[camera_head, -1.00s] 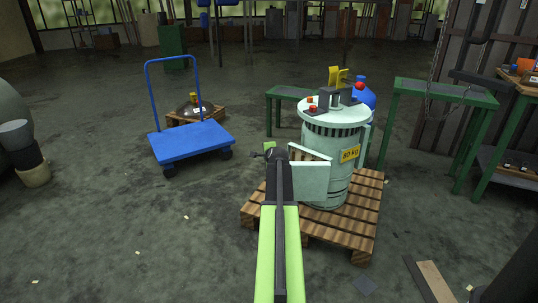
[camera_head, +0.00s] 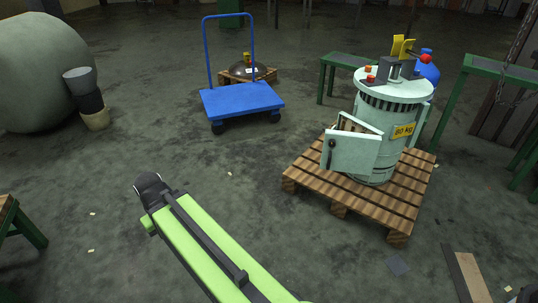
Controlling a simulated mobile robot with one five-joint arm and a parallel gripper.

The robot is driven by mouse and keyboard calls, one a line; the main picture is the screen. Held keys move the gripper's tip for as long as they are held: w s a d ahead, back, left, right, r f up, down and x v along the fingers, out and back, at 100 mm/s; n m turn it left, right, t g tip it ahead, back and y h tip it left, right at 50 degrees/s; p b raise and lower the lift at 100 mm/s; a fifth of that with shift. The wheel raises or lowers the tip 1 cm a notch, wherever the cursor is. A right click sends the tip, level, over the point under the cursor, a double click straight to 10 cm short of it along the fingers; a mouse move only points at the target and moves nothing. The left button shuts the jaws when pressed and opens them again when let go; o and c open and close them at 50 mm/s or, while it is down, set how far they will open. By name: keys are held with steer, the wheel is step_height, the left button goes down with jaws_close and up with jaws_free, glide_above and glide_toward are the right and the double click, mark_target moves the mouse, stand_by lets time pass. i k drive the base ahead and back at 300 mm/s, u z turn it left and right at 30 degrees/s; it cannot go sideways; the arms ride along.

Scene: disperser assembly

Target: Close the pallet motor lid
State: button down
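The pallet motor (camera_head: 375,175) is a pale mint cylinder with a yellow "80 KG" label, standing upright on a wooden pallet (camera_head: 410,203). Its lid (camera_head: 352,152), a pale square door with a dark handle, stands swung open at the motor's left front side. Another pale flap shows at the motor's right side. My gripper (camera_head: 148,183) is at the end of my green arm, to the left of the pallet and well apart from the lid. Its fingers are dark and small in this view, and I cannot tell whether they are open.
A blue trolley (camera_head: 242,100) stands behind, near a small pallet (camera_head: 262,77) with a dark dome on it. Green tables (camera_head: 345,61) stand behind the motor. A plank (camera_head: 467,277) lies at the bottom right. Floor left of the pallet is clear.

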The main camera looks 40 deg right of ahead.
mark_target(353, 152)
steer(key=u, duration=4.3)
steer(key=i, duration=0.1)
steer(key=z, duration=2.55)
steer(key=k, duration=1.45)
steer(key=z, duration=1.1)
steer(key=i, duration=1)
steer(key=u, duration=0.15)
